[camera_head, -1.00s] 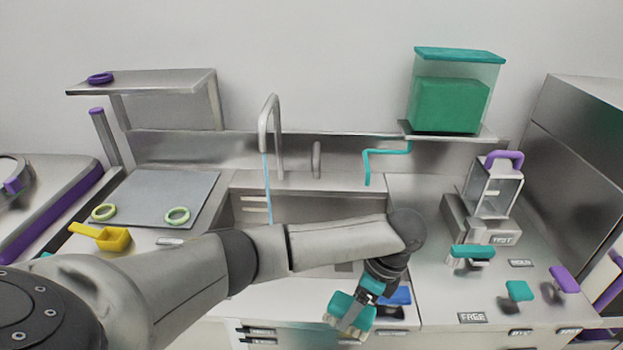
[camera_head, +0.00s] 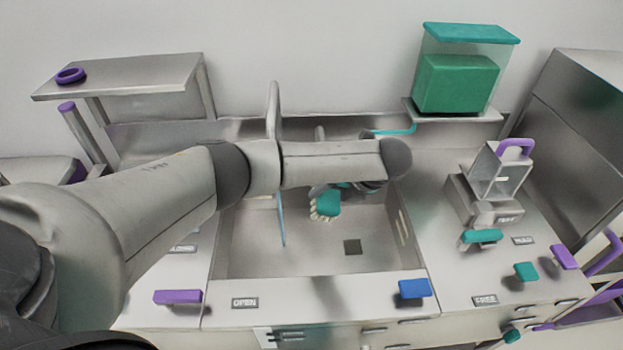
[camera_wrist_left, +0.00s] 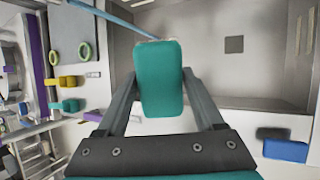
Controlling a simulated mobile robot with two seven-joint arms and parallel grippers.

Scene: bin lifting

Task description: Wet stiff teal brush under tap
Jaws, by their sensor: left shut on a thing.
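My left gripper (camera_head: 338,187) is shut on the teal brush (camera_head: 326,204) and holds it over the sink basin (camera_head: 320,262). Pale bristles show at the brush's lower left edge. In the left wrist view the teal block of the brush (camera_wrist_left: 160,80) sits between the two fingers. The silver tap (camera_head: 273,100) stands behind my left arm, which hides its middle. A thin blue water stream (camera_head: 282,225) falls left of the brush in the head view. In the left wrist view the stream (camera_wrist_left: 115,18) runs close to the brush's far edge; contact is unclear. My right gripper is not in view.
A blue-topped brush (camera_head: 414,288) and a purple piece (camera_head: 177,297) are at the front counter edge. A teal-lidded tank (camera_head: 460,70) stands on a shelf at back right. A metal stand with a purple handle (camera_head: 514,148) is on the right counter. The basin floor is clear.

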